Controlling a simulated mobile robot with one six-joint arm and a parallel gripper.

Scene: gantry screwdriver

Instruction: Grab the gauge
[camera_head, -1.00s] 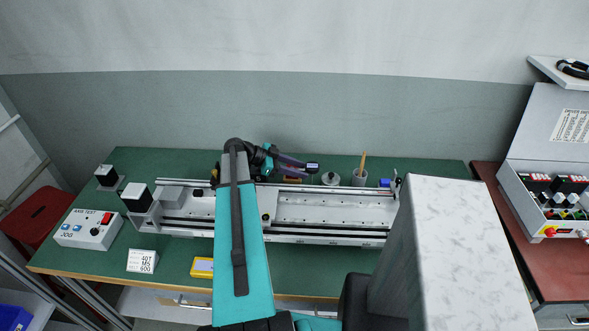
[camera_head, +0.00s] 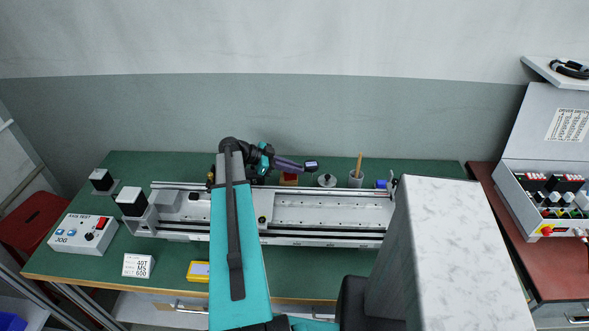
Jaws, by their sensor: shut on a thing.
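My gripper (camera_head: 293,163) reaches out to the right from the teal and black wrist, above the back of the green bench. It looks shut, with a small dark block with a pale face (camera_head: 311,165) at its tip, which I take to be the gauge. The fingers and the grip are too small to see clearly. The block is apart from the round grey piece (camera_head: 327,181) standing to its right on the bench.
A long metal gantry rail (camera_head: 330,211) lies across the green bench (camera_head: 110,268). A control box (camera_head: 82,234) stands at left.

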